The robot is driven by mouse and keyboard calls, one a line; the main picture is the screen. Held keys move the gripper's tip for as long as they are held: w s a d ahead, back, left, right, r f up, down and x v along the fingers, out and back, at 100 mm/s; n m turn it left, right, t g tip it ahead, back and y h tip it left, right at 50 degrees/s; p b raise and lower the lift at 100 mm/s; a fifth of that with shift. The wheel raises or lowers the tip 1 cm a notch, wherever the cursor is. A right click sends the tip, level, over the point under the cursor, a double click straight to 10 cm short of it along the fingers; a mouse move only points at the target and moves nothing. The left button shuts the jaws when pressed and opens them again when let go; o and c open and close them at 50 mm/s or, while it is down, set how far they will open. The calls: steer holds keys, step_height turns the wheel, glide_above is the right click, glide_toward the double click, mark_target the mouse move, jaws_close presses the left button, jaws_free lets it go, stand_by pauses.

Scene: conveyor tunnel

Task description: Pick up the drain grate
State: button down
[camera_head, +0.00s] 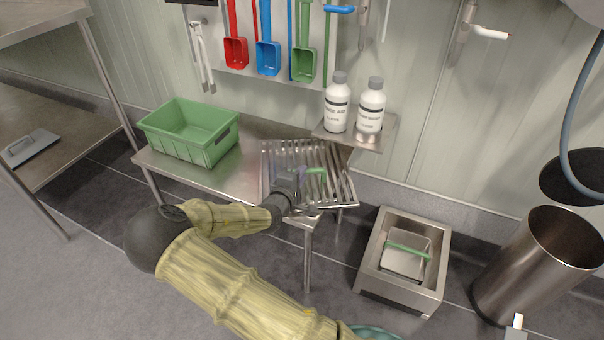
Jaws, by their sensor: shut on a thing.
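The wrist hides the grate's lower left part and the exact contact of the fingers. I cannot tell whether the grate rests on the table or is slightly above it.
A green crate (188,150) stands on the left of the steel table (236,184). Two white bottles (337,108) stand on a small shelf (358,142) behind the grate. A floor drain box (374,275) with a green-handled insert and a metal bin (532,270) are at right.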

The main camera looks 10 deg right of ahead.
steer(key=shift+r+p, duration=1.05)
steer(key=shift+r, duration=0.55)
steer(key=f+p+v, duration=0.3)
steer(key=p+v, duration=0.2)
steer(key=v, duration=1.2)
steer(key=shift+s+a+r+p, duration=0.35)
steer(key=shift+s+a+p, duration=0.05)
